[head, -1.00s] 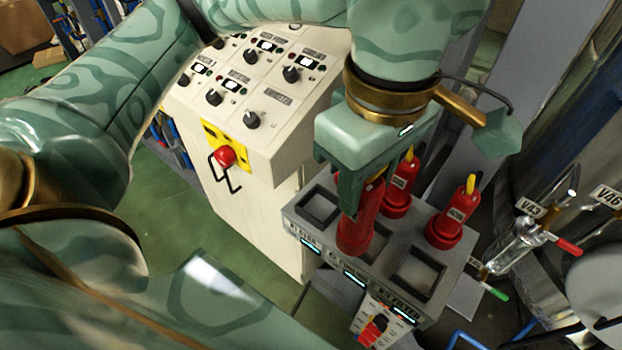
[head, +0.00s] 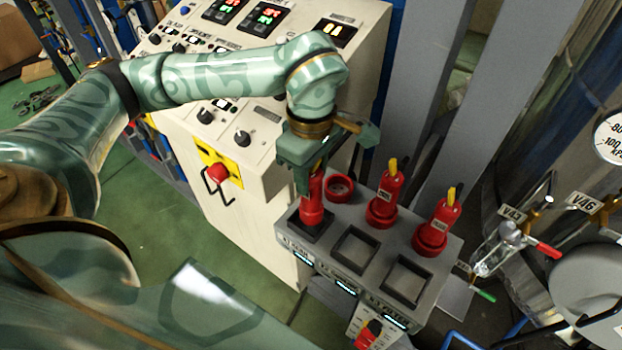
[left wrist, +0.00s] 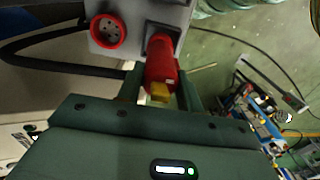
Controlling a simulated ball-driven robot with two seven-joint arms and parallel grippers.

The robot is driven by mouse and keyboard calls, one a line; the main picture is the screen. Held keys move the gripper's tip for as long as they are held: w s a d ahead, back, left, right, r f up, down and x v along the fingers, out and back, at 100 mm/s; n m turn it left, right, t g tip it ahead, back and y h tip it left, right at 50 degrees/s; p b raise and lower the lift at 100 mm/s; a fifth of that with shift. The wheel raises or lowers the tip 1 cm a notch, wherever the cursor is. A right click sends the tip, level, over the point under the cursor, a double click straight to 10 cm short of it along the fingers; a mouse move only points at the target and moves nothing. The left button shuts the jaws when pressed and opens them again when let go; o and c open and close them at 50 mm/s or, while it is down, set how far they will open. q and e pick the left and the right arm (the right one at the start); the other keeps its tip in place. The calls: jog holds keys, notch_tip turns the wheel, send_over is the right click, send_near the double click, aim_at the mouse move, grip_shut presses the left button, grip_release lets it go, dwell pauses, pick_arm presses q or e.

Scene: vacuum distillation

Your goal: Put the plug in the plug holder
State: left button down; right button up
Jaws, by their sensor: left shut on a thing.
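The red plug (head: 313,207) is upright, held in my left gripper (head: 308,178). Its lower end is at the left square recess (head: 293,226) of the grey plug holder box (head: 330,264). I cannot tell how deep it sits. In the left wrist view the plug (left wrist: 161,68) with its yellow end shows between the two fingers (left wrist: 160,92), in line with the square recess. The middle square recess (head: 356,251) and right one (head: 405,283) are empty. My right gripper is not in view.
Behind the recesses, an empty round red socket (head: 340,187) stands beside two more red plugs (head: 384,203) (head: 437,229) in their sockets. A cream control cabinet (head: 245,150) is at the left. Glassware and a valve (head: 500,245) are at the right.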

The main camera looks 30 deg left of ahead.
pick_arm(q)
notch_tip(320, 180, down, 2)
jog(key=shift+a+f+p, duration=0.15)
jog(key=shift+f+p, duration=0.1)
jog(key=shift+p, duration=0.15)
jog(key=shift+f, duration=0.3)
jog(key=shift+f, duration=0.2)
jog(key=c, duration=0.9)
grip_release()
notch_tip(320, 180, up, 12)
jog(key=shift+r+b, duration=0.2)
jog(key=shift+b, duration=0.45)
